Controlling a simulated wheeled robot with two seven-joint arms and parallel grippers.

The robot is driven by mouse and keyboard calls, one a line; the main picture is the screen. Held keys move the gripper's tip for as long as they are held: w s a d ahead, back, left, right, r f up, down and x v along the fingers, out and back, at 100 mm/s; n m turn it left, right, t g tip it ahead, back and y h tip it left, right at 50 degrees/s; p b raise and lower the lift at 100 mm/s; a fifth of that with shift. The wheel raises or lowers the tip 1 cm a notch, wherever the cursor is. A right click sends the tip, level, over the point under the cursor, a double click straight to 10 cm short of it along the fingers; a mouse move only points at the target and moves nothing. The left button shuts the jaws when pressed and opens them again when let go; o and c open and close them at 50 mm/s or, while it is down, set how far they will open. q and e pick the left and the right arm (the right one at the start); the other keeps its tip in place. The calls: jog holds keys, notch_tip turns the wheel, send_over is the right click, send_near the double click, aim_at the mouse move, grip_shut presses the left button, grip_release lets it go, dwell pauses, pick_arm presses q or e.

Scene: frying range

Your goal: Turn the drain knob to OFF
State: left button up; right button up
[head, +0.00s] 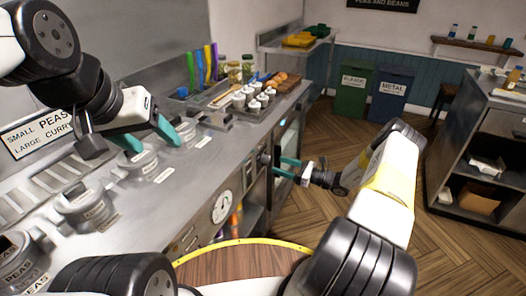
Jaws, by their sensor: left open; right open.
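My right gripper (284,167) has teal fingers spread apart. It points left at the front panel of the steel range (254,168). A small dark knob-like part (265,158) on that panel is close to the fingertips. I cannot tell whether the fingers touch it, and its OFF marking is too small to read. My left gripper (148,138) is open, with its teal fingers apart, above the pots on the counter. It appears empty.
Labelled lidded pots (84,207) line the counter at left. A round dial (222,207) is on the range front. White shakers (254,106) stand farther back. Green (353,93) and blue (392,95) bins stand at the back wall. The wooden floor between range and right-hand counter is open.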

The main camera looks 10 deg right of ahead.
aim_at(268, 161)
jog(key=x, duration=0.5)
jog(key=shift+w+a, duration=0.15)
jog(key=shift+a, duration=0.15)
grip_shut()
jog(key=shift+d+r+n, duration=0.1)
jog(key=shift+n, duration=8.8)
